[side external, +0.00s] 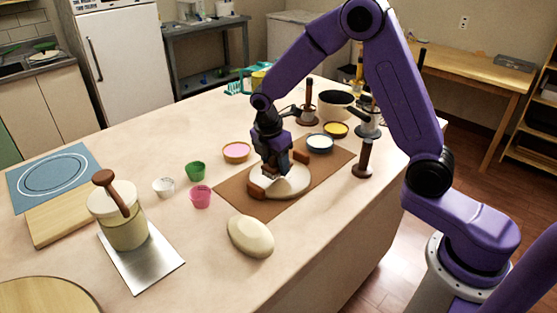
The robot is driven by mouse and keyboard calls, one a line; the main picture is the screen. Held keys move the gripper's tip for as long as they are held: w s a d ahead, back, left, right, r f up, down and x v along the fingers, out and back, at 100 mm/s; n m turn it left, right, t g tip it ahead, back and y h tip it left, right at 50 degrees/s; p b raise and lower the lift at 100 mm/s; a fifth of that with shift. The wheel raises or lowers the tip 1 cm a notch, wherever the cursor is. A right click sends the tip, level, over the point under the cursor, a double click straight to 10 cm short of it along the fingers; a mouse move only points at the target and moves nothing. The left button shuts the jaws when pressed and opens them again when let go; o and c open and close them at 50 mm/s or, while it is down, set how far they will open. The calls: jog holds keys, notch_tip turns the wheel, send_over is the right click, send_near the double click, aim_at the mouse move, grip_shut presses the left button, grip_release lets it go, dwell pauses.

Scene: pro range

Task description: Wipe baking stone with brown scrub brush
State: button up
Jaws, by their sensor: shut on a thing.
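The baking stone (291,184) is a pale round disc lying on a brown mat. My gripper (270,177) points down over the stone's left part, shut on what looks like the brown scrub brush (257,190). The brown piece shows low at the stone's left edge; the fingers hide much of the grip. Another brown piece (301,157) shows beside the gripper at the stone's far edge; I cannot tell whether it is part of the same thing. Whether bristles touch the stone is hidden.
A pink-filled bowl (236,151), green cup (195,171), pink cup (201,197) and blue-rimmed bowl (320,143) stand near the mat (238,204). A pale oval loaf-like thing (250,237) lies in front. A lidded jar (125,225) stands left.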

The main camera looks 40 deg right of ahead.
aim_at(268, 170)
jog(key=shift+s+a+r, duration=0.1)
jog(key=shift+s+a, duration=0.05)
jog(key=shift+a, duration=1.5)
jog(key=shift+w+a+r, duration=0.1)
jog(key=shift+w, duration=0.6)
jog(key=shift+w+d+r, duration=0.1)
jog(key=shift+w+d, duration=0.05)
jog(key=shift+d, duration=1.6)
jog(key=shift+w+d+r, duration=0.1)
jog(key=shift+w+d, duration=0.05)
jog(key=shift+d, duration=1.6)
jog(key=shift+w+d+r, duration=0.1)
jog(key=shift+w+d, duration=0.05)
jog(key=shift+d, duration=1.6)
jog(key=shift+d+r, duration=0.1)
jog(key=shift+s+a+r, duration=0.1)
jog(key=shift+s+a, duration=0.05)
jog(key=shift+a, duration=1.65)
jog(key=shift+s+a+r, duration=0.1)
jog(key=shift+s+a, duration=0.05)
jog(key=shift+a, duration=1.65)
jog(key=shift+s+a+r, duration=0.1)
jog(key=shift+s+a, duration=0.05)
jog(key=shift+a, duration=1.65)
jog(key=shift+r, duration=3)
